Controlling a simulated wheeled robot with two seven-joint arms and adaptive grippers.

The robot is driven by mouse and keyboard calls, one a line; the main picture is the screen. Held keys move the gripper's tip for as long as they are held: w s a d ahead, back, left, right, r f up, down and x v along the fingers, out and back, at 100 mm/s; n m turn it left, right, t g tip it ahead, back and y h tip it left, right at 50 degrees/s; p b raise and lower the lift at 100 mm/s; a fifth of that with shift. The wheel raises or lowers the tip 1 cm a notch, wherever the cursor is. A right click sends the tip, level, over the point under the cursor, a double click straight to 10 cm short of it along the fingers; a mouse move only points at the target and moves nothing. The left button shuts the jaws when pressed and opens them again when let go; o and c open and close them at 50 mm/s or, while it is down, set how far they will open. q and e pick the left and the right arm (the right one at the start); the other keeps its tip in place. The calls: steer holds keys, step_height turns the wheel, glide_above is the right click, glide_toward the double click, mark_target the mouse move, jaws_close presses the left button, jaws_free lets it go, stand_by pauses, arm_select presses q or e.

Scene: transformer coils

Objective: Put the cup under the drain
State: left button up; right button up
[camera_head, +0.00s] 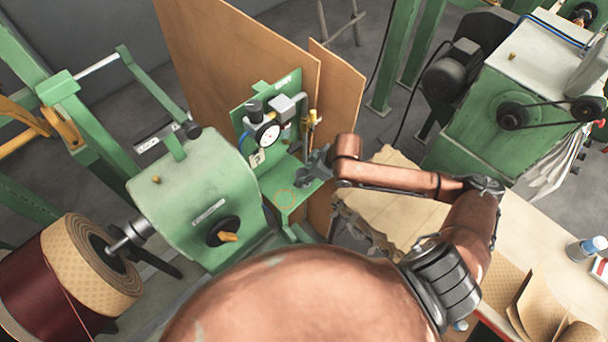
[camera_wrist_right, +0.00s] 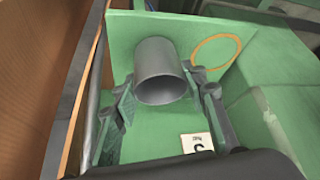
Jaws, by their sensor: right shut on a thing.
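A grey cylindrical cup (camera_wrist_right: 160,75) is between the fingers of my right gripper (camera_wrist_right: 165,95) in the right wrist view. The fingers are shut on it, and its rim faces the camera. In the head view my right gripper (camera_head: 316,167) is over the green shelf (camera_head: 297,192), below and right of the gauge unit (camera_head: 267,133). I cannot make out the cup clearly there. A thin orange ring (camera_head: 286,198) is on the shelf, and the ring (camera_wrist_right: 216,50) shows right of the cup in the wrist view. I cannot pick out the drain. My left gripper is not in view.
A green machine housing (camera_head: 195,195) with a black knob stands left of the shelf. Wooden boards (camera_head: 235,60) stand behind. A table (camera_head: 560,230) with papers and a bottle (camera_head: 586,248) is at right. Another green machine (camera_head: 500,100) is at the back right.

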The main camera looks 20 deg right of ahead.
steer(key=o, duration=1.1)
steer(key=shift+f, duration=0.1)
steer(key=shift+o, duration=0.2)
steer(key=v, duration=1.2)
